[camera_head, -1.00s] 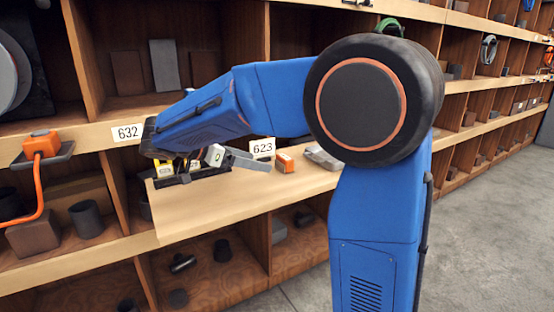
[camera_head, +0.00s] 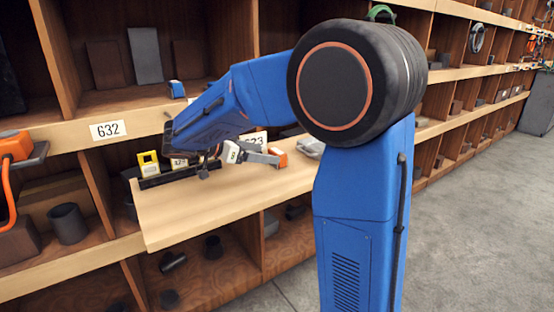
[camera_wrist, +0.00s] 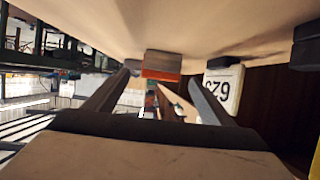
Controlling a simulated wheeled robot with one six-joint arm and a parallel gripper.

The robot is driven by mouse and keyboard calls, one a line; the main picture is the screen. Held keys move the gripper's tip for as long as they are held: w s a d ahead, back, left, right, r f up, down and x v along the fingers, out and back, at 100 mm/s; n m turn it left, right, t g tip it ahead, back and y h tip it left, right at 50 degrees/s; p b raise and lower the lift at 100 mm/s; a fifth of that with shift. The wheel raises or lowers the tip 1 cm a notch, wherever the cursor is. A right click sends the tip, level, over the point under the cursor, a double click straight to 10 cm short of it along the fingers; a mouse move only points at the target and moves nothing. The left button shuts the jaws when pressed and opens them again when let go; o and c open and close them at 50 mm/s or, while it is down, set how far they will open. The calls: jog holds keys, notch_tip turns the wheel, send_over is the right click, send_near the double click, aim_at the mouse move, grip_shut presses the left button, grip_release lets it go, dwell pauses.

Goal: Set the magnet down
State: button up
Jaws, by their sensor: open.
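A small orange and grey block (camera_head: 279,157), which I take to be the magnet, rests on the wooden shelf board (camera_head: 190,211). My gripper (camera_head: 268,158) is open, low over the board, with its grey fingers reaching right toward this block. In the wrist view, the block (camera_wrist: 161,66) appears between and just beyond the two fingertips of my gripper (camera_wrist: 158,80). Both fingers stand apart from its sides. The board fills the top of that view, so the picture is upside down.
A yellow item (camera_head: 148,164) stands in a dark rack at the board's left. The 623 label (camera_wrist: 222,88) stands near one finger. A grey object (camera_head: 311,148) lies right of the block. The board's front is clear. Shelf 632 (camera_head: 107,130) is at left.

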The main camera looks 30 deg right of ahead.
aim_at(275, 151)
jog(key=shift+f+x, duration=0.2)
jog(key=shift+x, duration=3.25)
jog(key=shift+w+a, duration=0.1)
jog(key=c, duration=1.6)
